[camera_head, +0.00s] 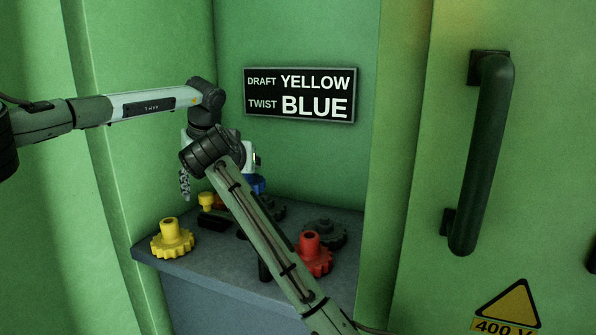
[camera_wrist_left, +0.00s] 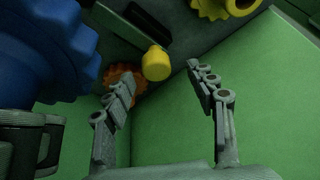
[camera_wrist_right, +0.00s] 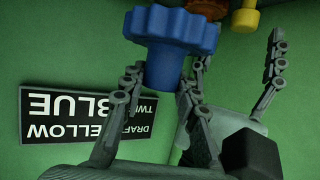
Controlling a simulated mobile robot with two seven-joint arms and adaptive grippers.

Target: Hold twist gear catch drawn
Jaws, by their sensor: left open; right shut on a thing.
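The blue gear (camera_wrist_right: 172,45) is between the fingers of my right gripper (camera_wrist_right: 166,68), which is shut on its hub. In the head view only a bit of the blue gear (camera_head: 258,184) shows behind my right arm. My left gripper (camera_wrist_left: 161,70) is open, and the small yellow knob (camera_wrist_left: 155,63) appears between and beyond its fingertips, with gaps on both sides. In the head view the yellow knob (camera_head: 207,200) stands near a dark block on the shelf. The sign (camera_head: 300,95) reads DRAFT YELLOW, TWIST BLUE.
A yellow gear (camera_head: 172,240) stands at the grey shelf's (camera_head: 225,262) front left. A red gear (camera_head: 313,257) and a dark gear (camera_head: 327,232) stand to the right. Green walls enclose the shelf. A door with a dark handle (camera_head: 485,150) is at right. My two grippers are close together.

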